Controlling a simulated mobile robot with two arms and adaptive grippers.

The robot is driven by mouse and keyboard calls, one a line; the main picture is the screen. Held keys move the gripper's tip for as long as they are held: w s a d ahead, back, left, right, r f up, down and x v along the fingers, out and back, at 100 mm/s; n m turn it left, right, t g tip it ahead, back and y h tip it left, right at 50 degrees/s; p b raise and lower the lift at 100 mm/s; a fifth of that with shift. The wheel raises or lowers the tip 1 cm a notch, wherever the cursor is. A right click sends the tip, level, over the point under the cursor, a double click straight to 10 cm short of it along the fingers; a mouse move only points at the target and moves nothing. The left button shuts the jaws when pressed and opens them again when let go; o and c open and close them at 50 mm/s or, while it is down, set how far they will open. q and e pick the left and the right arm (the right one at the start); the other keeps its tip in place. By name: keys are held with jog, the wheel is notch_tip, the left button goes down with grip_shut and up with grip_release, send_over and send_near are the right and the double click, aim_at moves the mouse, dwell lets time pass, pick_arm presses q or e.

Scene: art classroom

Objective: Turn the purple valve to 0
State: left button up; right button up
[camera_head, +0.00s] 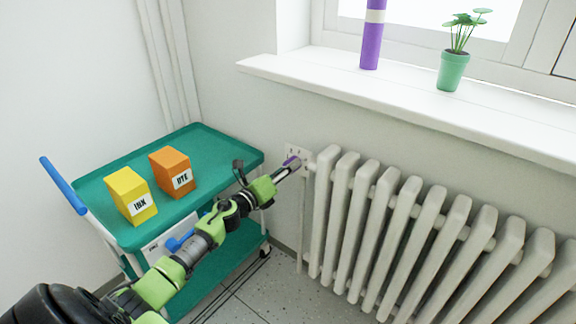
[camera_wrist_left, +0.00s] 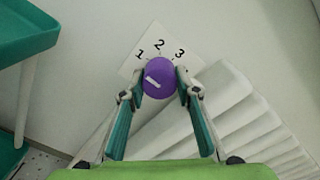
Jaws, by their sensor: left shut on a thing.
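The purple valve (camera_wrist_left: 160,77) is a round knob with a short white mark on its face, at the left end of the radiator. In the left wrist view the mark slants on the knob's left part. Behind it is a white dial plate (camera_wrist_left: 143,46) with the numbers 1, 2 and 3 showing; no 0 can be made out. The valve also shows small in the head view (camera_head: 291,160). My left gripper (camera_wrist_left: 161,85) has one finger on each side of the knob and is shut on it. My right gripper is not in view.
The white ribbed radiator (camera_head: 430,222) stands close on the right, below a window sill (camera_head: 410,108) with a potted plant (camera_head: 453,68) and a purple tube (camera_head: 371,40). A green cart (camera_head: 215,150) on the left carries a yellow box (camera_head: 131,195) and an orange box (camera_head: 172,171).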

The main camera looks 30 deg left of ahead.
pick_arm(q)
jog(key=shift+r+n, duration=0.1)
jog(key=shift+n, duration=0.4)
jog(key=n+p, duration=0.2)
jog(key=n, duration=0.2)
jog(key=n+p, duration=0.2)
jog(key=n, duration=0.2)
jog(key=shift+n+p, duration=0.35)
jog(key=shift+n, duration=0.25)
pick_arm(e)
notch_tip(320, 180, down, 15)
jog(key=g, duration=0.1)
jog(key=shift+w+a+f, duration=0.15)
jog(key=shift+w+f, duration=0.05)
pick_arm(q)
jog(key=o, duration=1.1)
jog(key=shift+a, duration=0.1)
jog(key=s, duration=0.8)
jog(key=s+a, duration=0.1)
jog(key=s, duration=0.3)
